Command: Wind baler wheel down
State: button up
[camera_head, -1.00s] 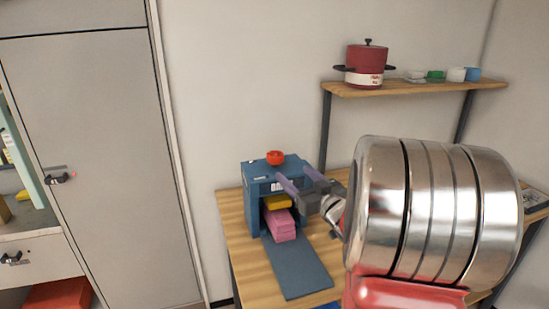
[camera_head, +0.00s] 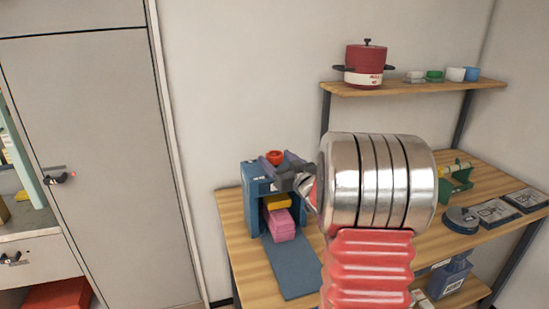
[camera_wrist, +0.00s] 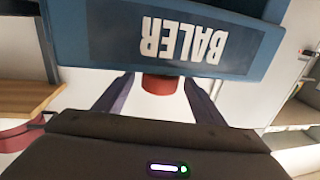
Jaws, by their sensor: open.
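The blue baler (camera_head: 252,197) stands on the wooden table, with a yellow block (camera_head: 277,202) above a stack of pink slabs (camera_head: 281,225) in its opening. Its red wheel (camera_head: 274,156) sits on top. In the wrist view the picture is upside down: the BALER label (camera_wrist: 185,40) shows, with the red wheel (camera_wrist: 160,84) just past it. My gripper (camera_head: 272,158) is open at the top of the baler. Its two fingers (camera_wrist: 154,88) lie one on each side of the wheel; whether they touch it I cannot tell.
A blue-grey mat (camera_head: 292,268) lies in front of the baler. A shelf (camera_head: 420,87) with a red pot (camera_head: 365,68) is above on the right. A green holder (camera_head: 456,187) and several flat items are on the table's right side.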

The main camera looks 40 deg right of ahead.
jog(key=shift+w+d, duration=0.15)
jog(key=shift+w, duration=0.85)
jog(key=shift+c, duration=0.5)
jog(key=c, duration=1)
